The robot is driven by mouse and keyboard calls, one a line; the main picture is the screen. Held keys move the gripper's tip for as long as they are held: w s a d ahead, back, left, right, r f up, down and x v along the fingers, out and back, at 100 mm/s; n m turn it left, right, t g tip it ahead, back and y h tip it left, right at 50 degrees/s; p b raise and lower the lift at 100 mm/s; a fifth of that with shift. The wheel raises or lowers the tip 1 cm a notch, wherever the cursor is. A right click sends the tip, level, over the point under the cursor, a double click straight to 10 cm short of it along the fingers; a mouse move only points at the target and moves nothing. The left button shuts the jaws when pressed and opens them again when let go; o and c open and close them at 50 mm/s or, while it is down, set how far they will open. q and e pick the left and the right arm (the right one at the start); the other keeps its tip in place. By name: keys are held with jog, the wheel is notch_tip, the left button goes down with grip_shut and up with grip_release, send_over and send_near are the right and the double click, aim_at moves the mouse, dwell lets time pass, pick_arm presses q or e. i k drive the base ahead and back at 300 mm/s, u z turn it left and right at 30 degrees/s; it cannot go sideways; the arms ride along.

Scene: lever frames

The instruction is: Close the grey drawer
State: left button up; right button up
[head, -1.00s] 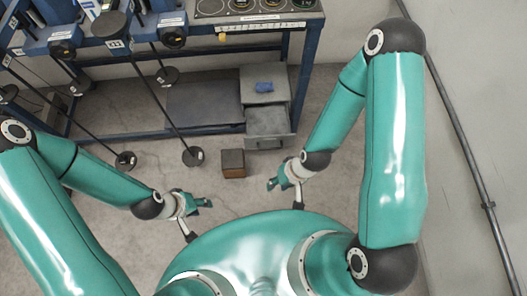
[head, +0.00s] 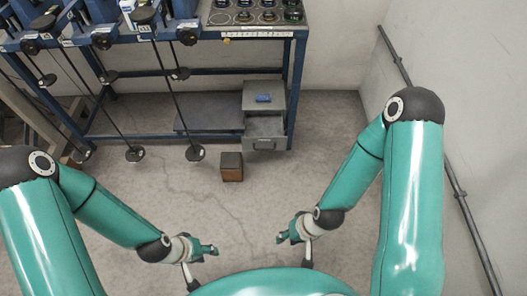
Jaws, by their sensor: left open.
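The grey drawer (head: 265,143) is pulled out of a small grey cabinet (head: 277,98) that stands under the right end of the blue bench. I see into the open drawer from above, and it looks empty. My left gripper (head: 211,249) is open and empty over the floor, well short of the drawer. My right gripper (head: 283,238) is also over the floor, short of the drawer, with nothing visible in it. I cannot make out whether its fingers are apart.
A brown box (head: 231,167) stands on the floor just left of and in front of the drawer. A blue object (head: 263,98) lies on the cabinet. Several black levers hang from the blue frame (head: 190,72).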

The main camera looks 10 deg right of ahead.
aim_at(265, 131)
jog(key=z, duration=0.35)
jog(key=i, duration=1)
jog(key=u, duration=0.2)
jog(key=k, duration=0.5)
jog(key=u, duration=0.65)
jog(key=i, duration=0.5)
jog(key=z, duration=0.3)
